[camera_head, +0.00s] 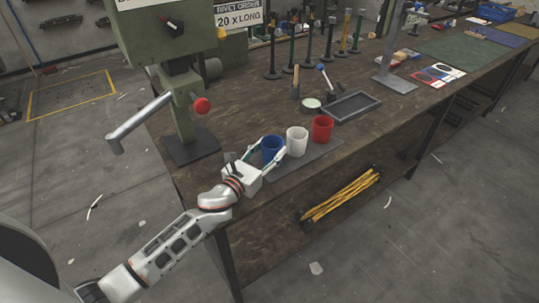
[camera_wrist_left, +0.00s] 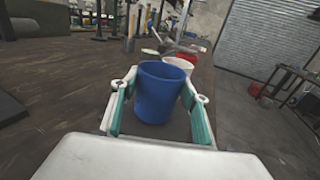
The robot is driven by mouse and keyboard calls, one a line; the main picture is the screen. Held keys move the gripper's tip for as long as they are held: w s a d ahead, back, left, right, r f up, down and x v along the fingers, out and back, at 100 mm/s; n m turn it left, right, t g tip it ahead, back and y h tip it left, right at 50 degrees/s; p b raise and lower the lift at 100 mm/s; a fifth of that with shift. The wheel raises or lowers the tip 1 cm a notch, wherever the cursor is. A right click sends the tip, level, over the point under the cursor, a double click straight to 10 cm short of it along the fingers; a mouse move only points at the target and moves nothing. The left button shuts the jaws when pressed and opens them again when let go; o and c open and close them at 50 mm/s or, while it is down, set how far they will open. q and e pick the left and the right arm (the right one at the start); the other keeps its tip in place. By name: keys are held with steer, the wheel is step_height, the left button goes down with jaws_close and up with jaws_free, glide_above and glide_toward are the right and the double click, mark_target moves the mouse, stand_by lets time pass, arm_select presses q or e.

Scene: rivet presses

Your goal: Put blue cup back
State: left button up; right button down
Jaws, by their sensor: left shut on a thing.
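The blue cup (camera_head: 272,148) stands upright at the left end of a grey mat (camera_head: 312,154) near the front edge of the workbench. My left gripper (camera_head: 266,157) is around it and shut on its sides. In the left wrist view the blue cup (camera_wrist_left: 158,92) sits between the two green-padded fingers of my left gripper (camera_wrist_left: 158,110). A white cup (camera_head: 297,141) and a red cup (camera_head: 322,128) stand to its right in a row on the mat. My right gripper is not in view.
A green press (camera_head: 180,120) with a grey lever and red knob stands left of the cups. A dark tray (camera_head: 352,106) and a small pale green-topped pot (camera_head: 311,104) lie behind them. Bare wood (camera_head: 240,105) shows behind the blue cup. Yellow rods (camera_head: 342,195) lie on the lower shelf.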

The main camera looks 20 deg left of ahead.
arm_select(q)
steer(key=shift+f, duration=0.45)
steer(key=shift+r, duration=0.1)
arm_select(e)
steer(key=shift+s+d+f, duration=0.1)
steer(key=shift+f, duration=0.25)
arm_select(q)
steer(key=shift+f, duration=0.25)
steer(key=o, duration=1.1)
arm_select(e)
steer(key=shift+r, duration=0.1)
arm_select(q)
steer(key=shift+r, duration=0.1)
